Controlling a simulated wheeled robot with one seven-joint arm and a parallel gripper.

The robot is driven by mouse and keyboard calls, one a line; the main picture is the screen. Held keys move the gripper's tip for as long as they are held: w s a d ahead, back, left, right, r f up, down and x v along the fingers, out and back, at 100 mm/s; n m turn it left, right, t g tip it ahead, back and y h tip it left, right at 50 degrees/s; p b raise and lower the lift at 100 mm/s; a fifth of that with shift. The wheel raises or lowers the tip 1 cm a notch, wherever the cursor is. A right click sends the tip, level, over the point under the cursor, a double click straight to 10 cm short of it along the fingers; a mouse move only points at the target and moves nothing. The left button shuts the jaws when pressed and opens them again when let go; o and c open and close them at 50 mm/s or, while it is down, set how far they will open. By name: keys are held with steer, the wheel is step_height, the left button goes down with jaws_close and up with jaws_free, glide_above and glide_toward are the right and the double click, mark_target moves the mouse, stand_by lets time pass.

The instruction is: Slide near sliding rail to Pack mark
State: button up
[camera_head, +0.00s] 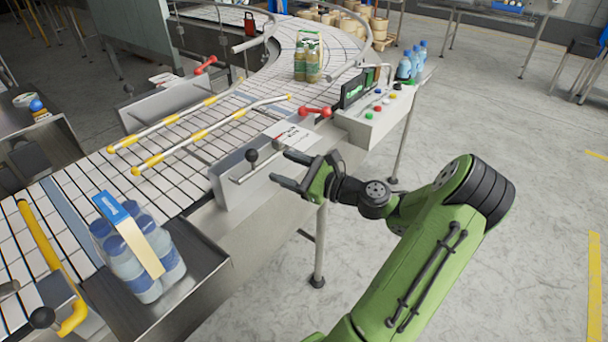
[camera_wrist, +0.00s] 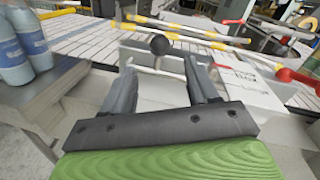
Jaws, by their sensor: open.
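The near sliding rail (camera_head: 205,135) is a white bar with yellow sections, lying along the conveyor; it also shows in the wrist view (camera_wrist: 185,38). A black ball knob (camera_head: 251,156) stands on a rod at the grey box on the conveyor's near side. My gripper (camera_head: 287,170) is open and empty, just right of this knob. In the wrist view the knob (camera_wrist: 160,45) appears between and beyond the two fingers, apart from them.
A second yellow-and-white rail (camera_head: 165,122) runs behind the near one. Red handles (camera_head: 315,112) and a button panel (camera_head: 375,115) stand to the right. A bottle pack (camera_head: 138,250) is at lower left, and green bottles (camera_head: 307,62) stand farther back. Open floor lies to the right.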

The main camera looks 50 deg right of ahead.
steer(key=s, duration=0.3)
steer(key=s+d, duration=0.1)
steer(key=s, duration=0.1)
steer(key=shift+s, duration=0.2)
